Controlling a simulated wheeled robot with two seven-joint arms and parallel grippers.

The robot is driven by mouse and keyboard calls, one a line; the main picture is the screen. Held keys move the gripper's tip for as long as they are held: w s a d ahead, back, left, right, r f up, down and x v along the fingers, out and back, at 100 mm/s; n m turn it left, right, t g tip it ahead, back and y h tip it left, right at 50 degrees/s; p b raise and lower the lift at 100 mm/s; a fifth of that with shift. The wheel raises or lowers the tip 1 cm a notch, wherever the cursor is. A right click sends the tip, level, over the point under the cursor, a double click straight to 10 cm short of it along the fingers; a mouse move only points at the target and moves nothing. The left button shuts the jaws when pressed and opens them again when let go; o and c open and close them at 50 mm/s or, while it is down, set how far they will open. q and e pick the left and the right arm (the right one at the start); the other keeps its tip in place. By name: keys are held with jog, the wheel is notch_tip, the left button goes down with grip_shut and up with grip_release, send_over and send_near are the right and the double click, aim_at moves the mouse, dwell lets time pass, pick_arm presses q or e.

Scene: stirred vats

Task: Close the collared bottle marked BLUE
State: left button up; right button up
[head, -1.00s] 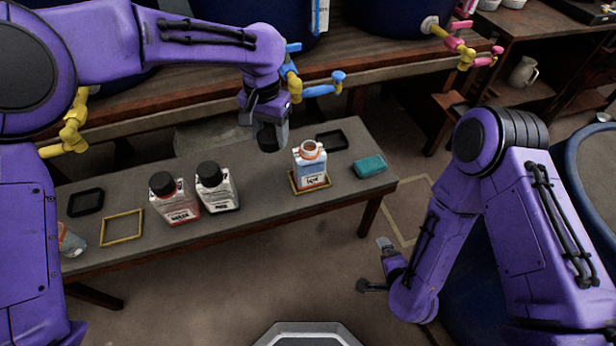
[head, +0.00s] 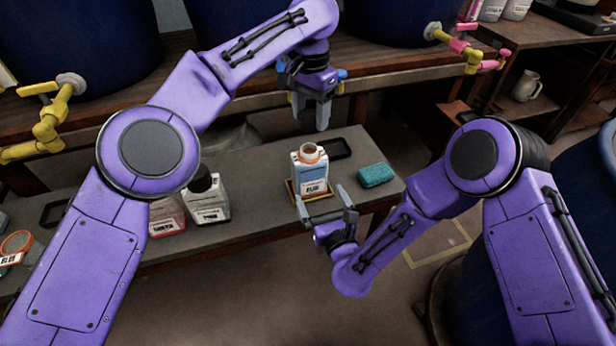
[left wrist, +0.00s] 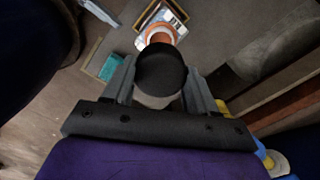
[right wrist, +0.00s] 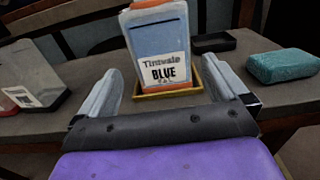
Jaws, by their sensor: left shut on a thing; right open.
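The bottle marked BLUE (head: 312,172) stands upright and uncapped in a yellow-framed square on the bench, with an orange collar at its neck. Its label is clear in the right wrist view (right wrist: 165,62). My left gripper (head: 310,118) is above and behind the bottle. In the left wrist view it is shut on a black cap (left wrist: 161,70), with the open orange neck (left wrist: 160,34) beyond it. My right gripper (head: 324,200) is open and low in front of the bottle. Its fingers point toward the bottle from either side, apart from it.
A teal sponge (head: 376,175) and a black tray (head: 339,148) lie near the bottle. An orange-ringed container (head: 14,246) is at far left. Vats with taps stand behind.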

jog(key=x, duration=1.1)
jog(key=shift+w+f, duration=0.1)
jog(key=shift+w, duration=0.1)
jog(key=c, duration=1.1)
pick_arm(q)
send_over(310, 149)
jog(key=shift+w+a+f, duration=0.1)
jog(key=shift+f, duration=2.4)
jog(key=shift+f, duration=0.85)
jog(key=shift+f, duration=0.6)
